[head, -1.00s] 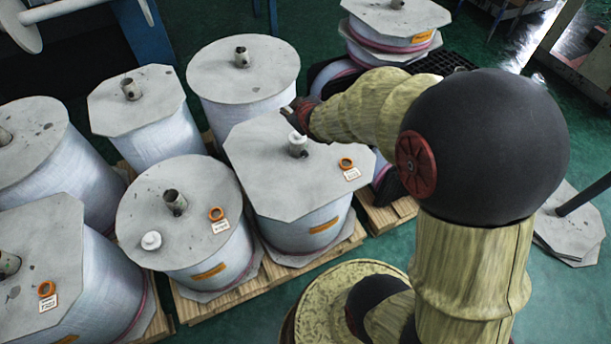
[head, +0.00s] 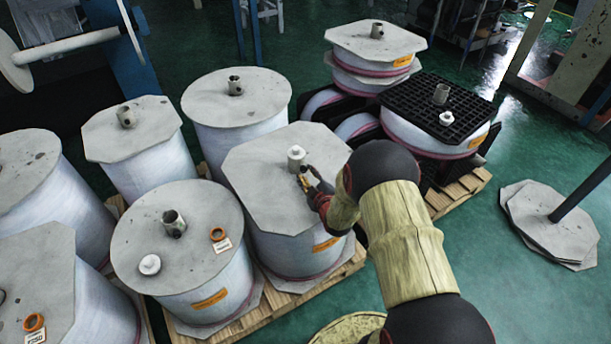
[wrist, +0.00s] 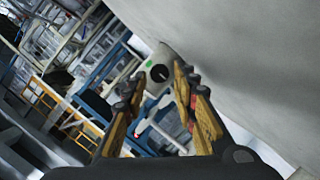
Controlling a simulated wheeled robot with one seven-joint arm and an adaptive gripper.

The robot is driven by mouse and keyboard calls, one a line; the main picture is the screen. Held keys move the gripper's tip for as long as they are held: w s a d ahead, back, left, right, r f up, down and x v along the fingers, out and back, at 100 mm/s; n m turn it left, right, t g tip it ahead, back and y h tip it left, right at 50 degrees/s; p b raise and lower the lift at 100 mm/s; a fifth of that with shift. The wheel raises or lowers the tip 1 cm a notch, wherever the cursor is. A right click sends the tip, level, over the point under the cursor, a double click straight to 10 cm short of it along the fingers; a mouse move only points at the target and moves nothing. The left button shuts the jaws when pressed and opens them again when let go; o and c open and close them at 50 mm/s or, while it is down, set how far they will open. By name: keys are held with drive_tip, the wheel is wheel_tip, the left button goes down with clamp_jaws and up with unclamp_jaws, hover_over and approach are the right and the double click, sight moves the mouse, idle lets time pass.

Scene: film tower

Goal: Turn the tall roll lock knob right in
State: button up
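A pale upright core stub (head: 296,158) stands on the grey octagonal top (head: 262,165) of the middle wrapped roll. My gripper (head: 305,180) is just in front of this stub, low over the top. In the wrist view, my gripper (wrist: 156,84) is open, with a gap between its yellow-brown fingers. The pale stub (wrist: 157,68), with a dark round opening and a green mark, shows ahead between the fingertips. I cannot tell whether they touch it. No separate lock knob can be made out on it. White knobs show on the round-topped roll (head: 150,265) and the black-topped roll (head: 446,118).
Several other wrapped rolls stand close around on wooden pallets (head: 345,268). Orange rings with tags lie on the round top (head: 218,234) and the front left top (head: 34,322). A black grid plate (head: 420,90) tops the right-hand roll.

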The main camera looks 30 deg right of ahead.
sight(303, 168)
drive_tip(key=shift+b+x, duration=0.35)
drive_tip(key=shift+x, duration=1.05)
drive_tip(key=shift+c, duration=0.9)
clamp_jaws()
